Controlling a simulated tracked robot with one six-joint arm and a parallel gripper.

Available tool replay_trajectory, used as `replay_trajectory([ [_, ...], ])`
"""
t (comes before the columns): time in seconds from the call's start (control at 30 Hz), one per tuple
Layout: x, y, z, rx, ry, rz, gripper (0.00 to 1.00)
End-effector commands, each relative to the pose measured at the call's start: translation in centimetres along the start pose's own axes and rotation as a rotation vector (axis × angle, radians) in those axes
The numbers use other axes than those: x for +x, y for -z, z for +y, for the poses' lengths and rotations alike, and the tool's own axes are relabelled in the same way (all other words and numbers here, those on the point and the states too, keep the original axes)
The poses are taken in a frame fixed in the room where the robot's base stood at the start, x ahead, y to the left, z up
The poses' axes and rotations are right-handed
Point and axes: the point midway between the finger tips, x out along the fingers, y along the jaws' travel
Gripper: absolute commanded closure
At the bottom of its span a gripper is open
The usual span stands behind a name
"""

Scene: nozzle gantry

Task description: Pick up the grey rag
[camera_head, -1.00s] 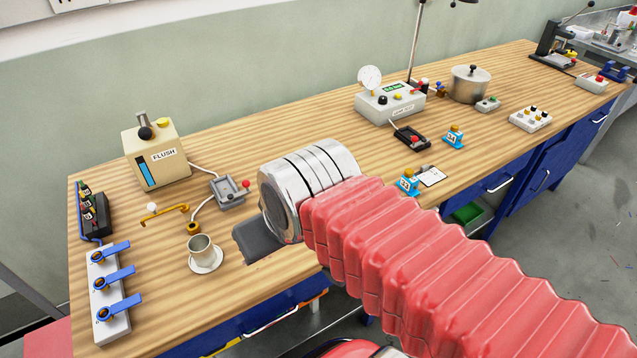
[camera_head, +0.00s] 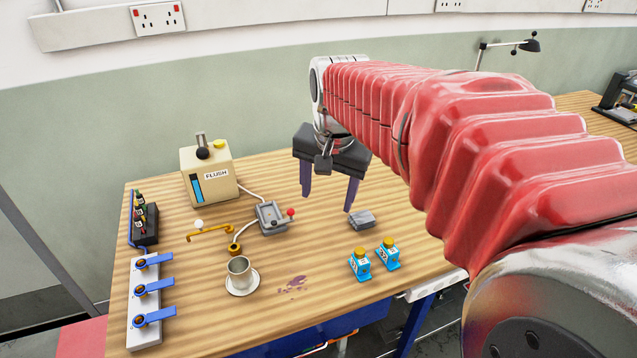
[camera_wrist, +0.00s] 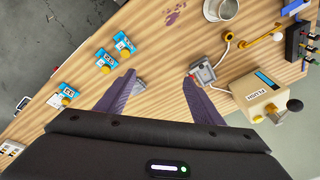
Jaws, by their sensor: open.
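The grey rag (camera_head: 362,219) is a small folded pad lying on the wooden bench, right of the grey tray with the red knob. In the wrist view the rag (camera_wrist: 140,88) shows partly behind the left finger. My gripper (camera_head: 328,190) hangs above the bench with its purple fingers pointing down, left of the rag and toward the wall in the head view. The rag looks apart from the fingers.
Two blue bottles (camera_head: 374,260) stand in front of the rag. A purple stain (camera_head: 293,285) marks the bench. The flush box (camera_head: 207,172), grey tray (camera_head: 271,216) and metal cup (camera_head: 239,271) on a saucer are to the left. Bare wood lies around the rag.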

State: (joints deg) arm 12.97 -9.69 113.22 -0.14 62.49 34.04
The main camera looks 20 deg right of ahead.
Motion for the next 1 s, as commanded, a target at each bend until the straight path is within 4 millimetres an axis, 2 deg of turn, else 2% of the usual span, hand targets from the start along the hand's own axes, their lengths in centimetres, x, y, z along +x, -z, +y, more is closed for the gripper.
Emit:
replay_trajectory([
  [0.03,0.6,1.3,0.0,0.048,-0.013,-0.012,0.39],
  [0.27,3.0,6.6,0.6,0.279,-0.068,-0.058,0.39],
  [0.6,8.0,13.9,2.9,0.619,-0.158,-0.114,0.39],
  [0.8,10.6,16.7,4.5,0.767,-0.199,-0.134,0.39],
  [1.0,11.2,17.4,4.9,0.809,-0.211,-0.138,0.39],
])
